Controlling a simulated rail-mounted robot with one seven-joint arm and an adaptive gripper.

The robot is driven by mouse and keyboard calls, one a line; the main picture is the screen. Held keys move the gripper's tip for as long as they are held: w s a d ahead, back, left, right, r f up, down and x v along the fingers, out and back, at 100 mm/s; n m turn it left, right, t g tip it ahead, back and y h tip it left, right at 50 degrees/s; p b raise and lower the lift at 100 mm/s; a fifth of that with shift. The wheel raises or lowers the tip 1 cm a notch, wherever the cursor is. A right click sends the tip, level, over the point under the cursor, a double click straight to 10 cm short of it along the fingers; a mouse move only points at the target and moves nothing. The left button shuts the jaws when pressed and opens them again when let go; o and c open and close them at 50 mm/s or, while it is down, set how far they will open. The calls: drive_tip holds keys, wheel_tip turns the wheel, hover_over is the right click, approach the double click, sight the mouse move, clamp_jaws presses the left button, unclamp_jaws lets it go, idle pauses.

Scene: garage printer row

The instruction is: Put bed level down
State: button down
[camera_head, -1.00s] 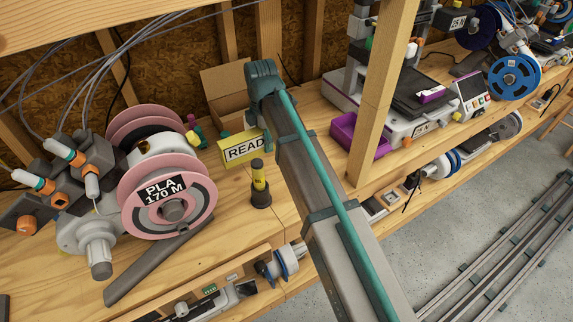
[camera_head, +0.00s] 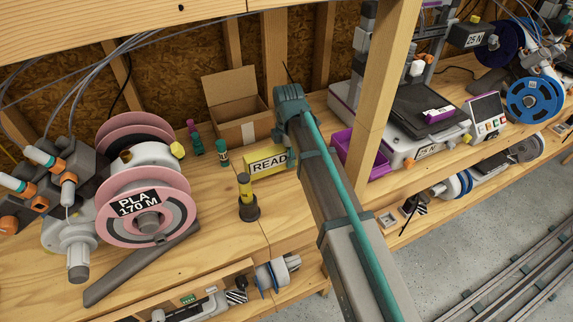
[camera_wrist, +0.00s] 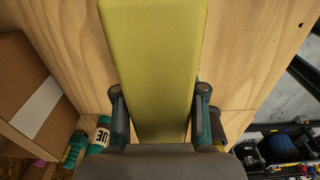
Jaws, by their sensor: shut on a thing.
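A black-and-yellow cylinder (camera_head: 246,197) stands just left of the block. Small bottles (camera_head: 222,153) and an open cardboard box (camera_head: 229,117) are behind. Pink spools (camera_head: 168,218) stand left. A wooden post (camera_head: 385,90) and purple tray (camera_head: 346,148) are right. Bare bench lies in front.

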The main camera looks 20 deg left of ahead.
drive_tip(key=shift+f+p, duration=0.4)
drive_tip(key=shift+f, duration=1.7)
drive_tip(key=shift+f, duration=0.15)
drive_tip(key=c, duration=0.7)
unclamp_jaws()
drive_tip(key=shift+o, duration=0.2)
wheel_tip(320, 180, up, 12)
drive_tip(key=shift+d+r+b, duration=0.1)
drive_tip(key=shift+r+b, duration=0.05)
drive_tip(key=shift+b, duration=0.9)
